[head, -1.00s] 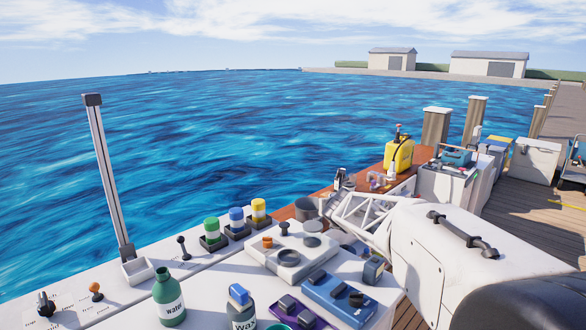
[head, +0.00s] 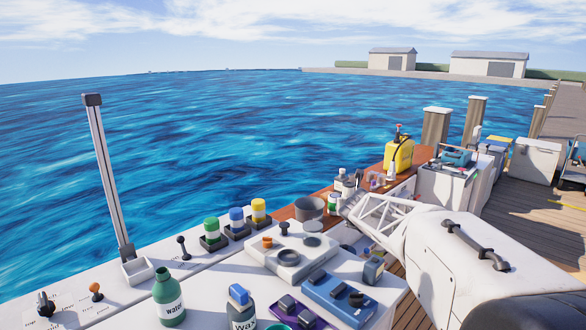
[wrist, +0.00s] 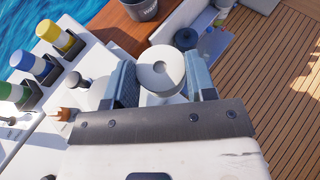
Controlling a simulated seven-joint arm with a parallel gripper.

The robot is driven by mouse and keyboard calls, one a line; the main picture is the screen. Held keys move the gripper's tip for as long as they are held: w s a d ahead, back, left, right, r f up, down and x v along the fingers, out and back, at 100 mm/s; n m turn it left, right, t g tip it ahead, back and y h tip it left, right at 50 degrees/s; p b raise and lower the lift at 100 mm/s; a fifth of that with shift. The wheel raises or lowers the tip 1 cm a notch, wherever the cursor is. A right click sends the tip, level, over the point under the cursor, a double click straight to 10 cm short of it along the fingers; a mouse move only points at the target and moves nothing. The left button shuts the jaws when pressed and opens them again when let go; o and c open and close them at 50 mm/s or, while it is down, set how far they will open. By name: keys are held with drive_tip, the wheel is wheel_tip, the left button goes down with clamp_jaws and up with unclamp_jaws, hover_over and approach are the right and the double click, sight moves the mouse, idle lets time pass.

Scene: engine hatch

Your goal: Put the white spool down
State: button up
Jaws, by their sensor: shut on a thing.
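The white spool (wrist: 161,74) shows in the wrist view between the two blue-grey fingers of my gripper (wrist: 157,63). Its round top, with a small centre mark, faces the camera. My gripper is shut on it, with one finger on each side. The spool's underside is hidden, so I cannot tell whether it touches anything below. In the head view my white arm and lattice link stand at the right, and I cannot make out the fingers or spool clearly there.
A grey bucket (head: 309,209) stands on the brown wooden ledge. Green, blue and yellow cylinders (head: 258,210) stand in dark holders. A white panel with round parts (head: 288,258), a blue box (head: 338,296) and bottles (head: 170,300) crowd the white counter. Planked dock (wrist: 270,60) lies to the right.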

idle(0.4)
drive_tip(key=shift+s+a+n, duration=0.1)
drive_tip(key=shift+a+n, duration=0.2)
drive_tip(key=shift+a, duration=0.4)
drive_tip(key=s+a+f+n+g+y, duration=0.1)
drive_tip(key=s+a+n+g+y, duration=0.2)
drive_tip(key=s+a, duration=0.6)
drive_tip(key=s+a+f+n+g+y, duration=0.2)
drive_tip(key=s+a+n+y, duration=0.6)
drive_tip(key=a, duration=0.6)
drive_tip(key=shift+s+a+f+g, duration=0.2)
drive_tip(key=shift+s+a+g, duration=0.2)
drive_tip(key=shift+s+g, duration=0.3)
drive_tip(key=shift+f, duration=0.1)
drive_tip(key=shift+y, duration=0.3)
drive_tip(key=shift+f, duration=2.85)
drive_tip(key=shift+f, duration=2.1)
